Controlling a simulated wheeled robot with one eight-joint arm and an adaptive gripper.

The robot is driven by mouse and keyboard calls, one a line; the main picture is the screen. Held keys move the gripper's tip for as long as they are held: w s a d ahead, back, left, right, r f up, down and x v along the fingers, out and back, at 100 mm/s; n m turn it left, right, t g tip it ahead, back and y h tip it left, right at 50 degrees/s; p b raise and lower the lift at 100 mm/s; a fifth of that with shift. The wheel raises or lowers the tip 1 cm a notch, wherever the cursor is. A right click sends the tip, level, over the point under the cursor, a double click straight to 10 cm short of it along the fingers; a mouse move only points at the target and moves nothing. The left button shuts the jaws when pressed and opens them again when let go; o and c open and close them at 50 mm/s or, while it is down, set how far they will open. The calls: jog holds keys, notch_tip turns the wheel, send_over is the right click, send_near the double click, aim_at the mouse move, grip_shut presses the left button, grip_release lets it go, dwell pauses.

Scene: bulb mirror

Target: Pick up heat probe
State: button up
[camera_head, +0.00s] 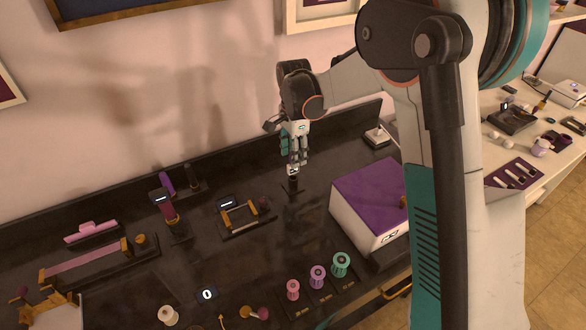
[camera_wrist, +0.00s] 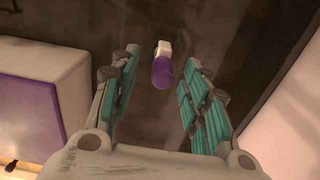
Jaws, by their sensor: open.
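My gripper (camera_head: 294,160) hangs pointing down over the dark bench in the head view. In the wrist view its two teal-padded fingers (camera_wrist: 160,64) are spread apart. A small upright thing with a purple rounded end (camera_wrist: 162,73) and a white part shows between the fingers, with a gap on both sides. It looks like the heat probe, though I cannot be sure. In the head view a dark stand (camera_head: 293,186) shows just below the fingertips, and the fingers largely hide what is there.
A white box with a purple top (camera_head: 372,200) stands close to the right of my gripper; the box also shows in the wrist view (camera_wrist: 42,110). A small device with a display (camera_head: 240,215) is to the left. The wall is behind.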

aim_at(293, 170)
jog(key=shift+w+a+f+b, duration=0.1)
jog(key=shift+f+b, duration=0.4)
jog(key=shift+f, duration=1.15)
jog(key=shift+w+f+b, duration=0.1)
jog(key=shift+f+b, duration=0.35)
jog(key=shift+f, duration=1.2)
grip_shut()
